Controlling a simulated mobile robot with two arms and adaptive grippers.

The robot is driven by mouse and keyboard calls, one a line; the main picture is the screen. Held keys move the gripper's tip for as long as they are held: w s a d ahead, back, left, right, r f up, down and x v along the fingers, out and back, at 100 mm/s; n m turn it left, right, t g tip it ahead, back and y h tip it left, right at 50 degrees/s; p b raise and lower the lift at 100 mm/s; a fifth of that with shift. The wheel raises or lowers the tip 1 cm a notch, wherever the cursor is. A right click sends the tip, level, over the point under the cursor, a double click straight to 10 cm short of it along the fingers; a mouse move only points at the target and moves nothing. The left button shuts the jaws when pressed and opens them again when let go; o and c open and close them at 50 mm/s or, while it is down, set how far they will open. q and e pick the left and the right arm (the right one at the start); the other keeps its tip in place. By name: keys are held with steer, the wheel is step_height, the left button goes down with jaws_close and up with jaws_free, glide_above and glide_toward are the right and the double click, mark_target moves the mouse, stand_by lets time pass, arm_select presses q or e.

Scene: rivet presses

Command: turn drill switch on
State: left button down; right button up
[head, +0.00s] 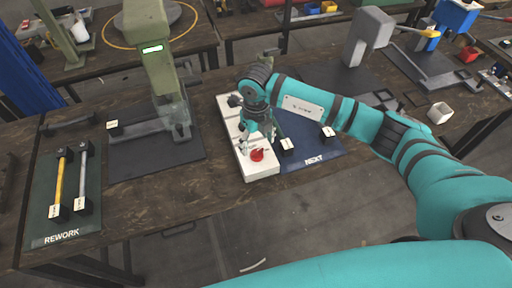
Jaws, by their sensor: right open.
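A long white box (262,171) lies on the wooden bench, with a red round knob (257,155) at its near end; it looks like the switch. My right gripper (255,143) is open and points down just above and behind the red knob. I cannot tell whether a finger touches the knob. The gripper and wrist hide part of the middle of the box. My left gripper is not in view.
A blue mat (315,150) marked NEXT lies right of the box, with small tagged blocks. A green REWORK mat (42,200) with a yellow-handled and a grey tool lies far left.

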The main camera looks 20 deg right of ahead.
mark_target(256, 150)
step_height(256, 150, up, 8)
steer(key=shift+f, duration=0.15)
stand_by(0.5)
